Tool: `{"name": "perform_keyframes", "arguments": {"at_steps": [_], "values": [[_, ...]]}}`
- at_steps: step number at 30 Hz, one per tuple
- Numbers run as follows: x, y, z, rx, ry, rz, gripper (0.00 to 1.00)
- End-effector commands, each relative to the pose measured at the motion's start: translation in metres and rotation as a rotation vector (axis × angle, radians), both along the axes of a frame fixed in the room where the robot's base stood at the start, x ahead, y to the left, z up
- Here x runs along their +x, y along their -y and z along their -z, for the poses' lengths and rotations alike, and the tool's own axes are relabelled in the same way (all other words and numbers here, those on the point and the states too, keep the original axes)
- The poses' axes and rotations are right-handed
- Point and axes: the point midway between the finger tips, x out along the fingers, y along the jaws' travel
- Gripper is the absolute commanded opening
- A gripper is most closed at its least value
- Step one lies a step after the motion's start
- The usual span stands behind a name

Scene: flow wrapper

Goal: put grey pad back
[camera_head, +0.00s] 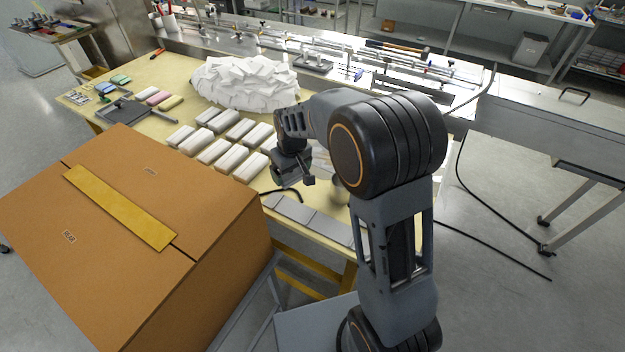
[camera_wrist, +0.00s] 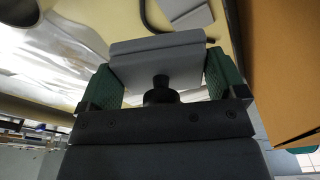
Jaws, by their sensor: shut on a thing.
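My gripper (camera_wrist: 161,80) is shut on a grey pad (camera_wrist: 155,52). In the wrist view the pad sits between the two green-faced fingers, with a stepped, two-layer edge towards the top of the picture. A dark knob (camera_wrist: 160,88) shows between the pad and the gripper's body; I cannot tell what it belongs to. In the head view my gripper (camera_head: 292,172) points down over the front part of the table, just right of the rows of white blocks. The held pad is hardly visible there, mostly hidden by the gripper.
Several white blocks (camera_head: 212,151) stand in rows beside a white heap (camera_head: 245,82). Flat grey plates (camera_head: 295,211) line the table's front edge. Coloured pads (camera_head: 158,97) and a dark tray (camera_head: 118,112) lie at left. A big cardboard box (camera_head: 130,215) stands in front.

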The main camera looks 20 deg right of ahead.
Motion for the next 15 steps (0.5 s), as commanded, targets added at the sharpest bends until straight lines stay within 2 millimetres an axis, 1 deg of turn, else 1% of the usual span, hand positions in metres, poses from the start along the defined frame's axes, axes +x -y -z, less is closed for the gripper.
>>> {"name": "perform_keyframes", "arguments": {"at_steps": [1, 5, 6, 9, 12, 15], "values": [[0.007, 0.013, 0.005, 0.000, -0.002, 0.007, 0.68], [0.022, 0.040, 0.020, 0.001, -0.002, 0.005, 0.68], [0.025, 0.044, 0.029, 0.000, -0.004, 0.004, 0.68], [0.031, 0.055, 0.044, 0.000, -0.003, 0.003, 0.68], [0.036, 0.062, 0.056, 0.001, 0.000, 0.002, 0.68], [0.040, 0.067, 0.062, 0.000, 0.001, 0.001, 0.68]]}}
